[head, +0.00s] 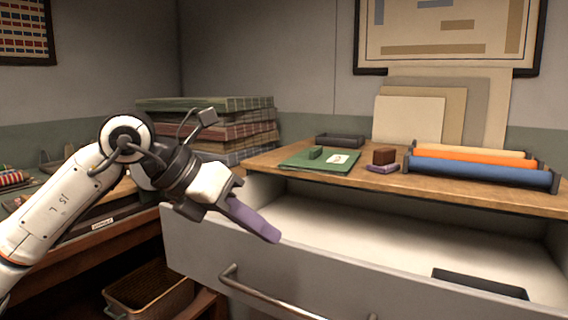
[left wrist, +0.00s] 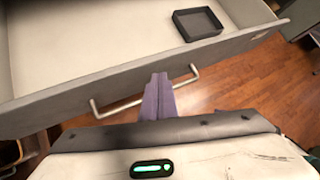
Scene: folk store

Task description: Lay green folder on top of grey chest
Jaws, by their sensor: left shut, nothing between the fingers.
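My left gripper (head: 268,236) is shut and empty, with purple fingers over the left part of the open drawer's front. In the left wrist view the fingers (left wrist: 158,92) show close to the handle (left wrist: 140,100); I cannot tell whether they touch it. My right gripper is not in view.
A dark tray (left wrist: 198,23) lies inside the open drawer. On the chest top are blue, orange and yellow rolls (head: 485,170), a brown block (head: 384,156) and a dark tray (head: 340,140). Stacked boxes (head: 240,130) stand behind my left arm. A basket (head: 150,290) is low at left.

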